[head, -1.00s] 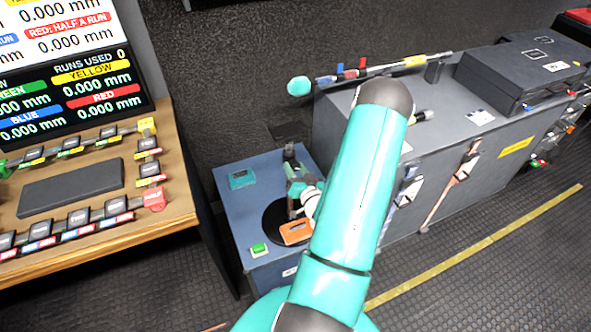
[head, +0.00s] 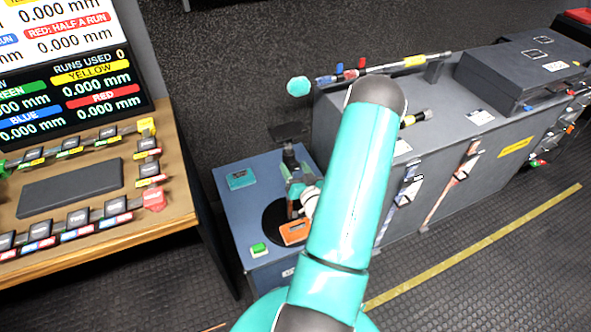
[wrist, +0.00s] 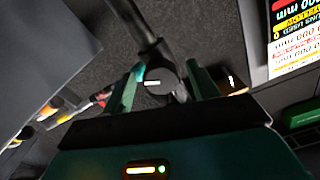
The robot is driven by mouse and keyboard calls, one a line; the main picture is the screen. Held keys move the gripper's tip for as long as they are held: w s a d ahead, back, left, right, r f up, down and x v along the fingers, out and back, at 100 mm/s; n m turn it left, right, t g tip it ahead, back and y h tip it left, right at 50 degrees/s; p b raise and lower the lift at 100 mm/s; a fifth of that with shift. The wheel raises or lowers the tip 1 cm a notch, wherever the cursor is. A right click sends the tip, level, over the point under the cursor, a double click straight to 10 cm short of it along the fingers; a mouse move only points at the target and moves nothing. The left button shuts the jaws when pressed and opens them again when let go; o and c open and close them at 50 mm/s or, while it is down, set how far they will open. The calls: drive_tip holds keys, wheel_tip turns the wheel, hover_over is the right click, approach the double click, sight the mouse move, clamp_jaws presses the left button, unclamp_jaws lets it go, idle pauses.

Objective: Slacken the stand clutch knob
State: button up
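The stand clutch knob (wrist: 160,83) is a dark round knob with a short white mark on its face, seen in the wrist view on a dark stand post (wrist: 147,30). My gripper (wrist: 165,85) has its two teal fingers on either side of the knob, apart, with narrow gaps showing; contact is not clear. In the head view the stand (head: 289,155) rises from a blue cabinet (head: 231,208), with a dark plate on top. My gripper shows there partly as a teal piece beside the stand; my arm hides most of it. The knob cannot be made out there.
The cabinet top also holds a teal box (head: 241,179), a green button (head: 259,249) and an orange item (head: 295,232) by a black disc. A grey case bench (head: 440,165) stands right. A wooden desk (head: 180,190) with keys and a screen (head: 70,95) is left.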

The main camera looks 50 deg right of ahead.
drive_tip(key=v, duration=1.4)
drive_tip(key=shift+w, duration=0.1)
